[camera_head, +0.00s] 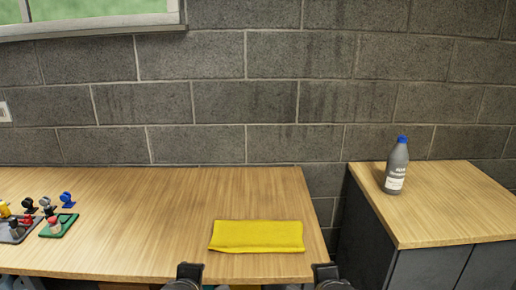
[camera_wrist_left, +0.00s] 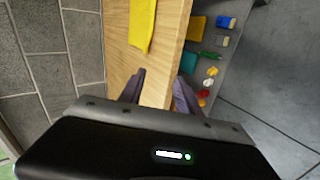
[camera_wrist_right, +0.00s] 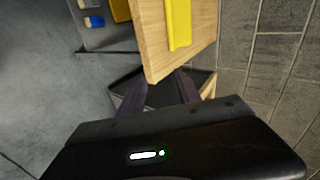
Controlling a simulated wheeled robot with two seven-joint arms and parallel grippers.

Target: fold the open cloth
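The yellow cloth (camera_head: 256,236) lies flat on the wooden table near its front right corner, as a wide, short rectangle. I cannot tell how many layers it has. It also shows in the left wrist view (camera_wrist_left: 142,22) and the right wrist view (camera_wrist_right: 179,22), apart from the fingers. My left gripper (camera_head: 189,272) is at the table's front edge, left of the cloth; its fingers are spread and empty in the left wrist view (camera_wrist_left: 160,80). My right gripper (camera_head: 325,272) is right of the cloth, near the table's front right corner; its fingers are spread and empty in the right wrist view (camera_wrist_right: 161,80).
Small parts on a green pad (camera_head: 59,226) and a dark pad (camera_head: 14,234) stand at the table's left. A grey bottle with a blue cap (camera_head: 396,168) stands on the cabinet (camera_head: 440,205) at right, across a gap. The table (camera_head: 140,215) between is clear.

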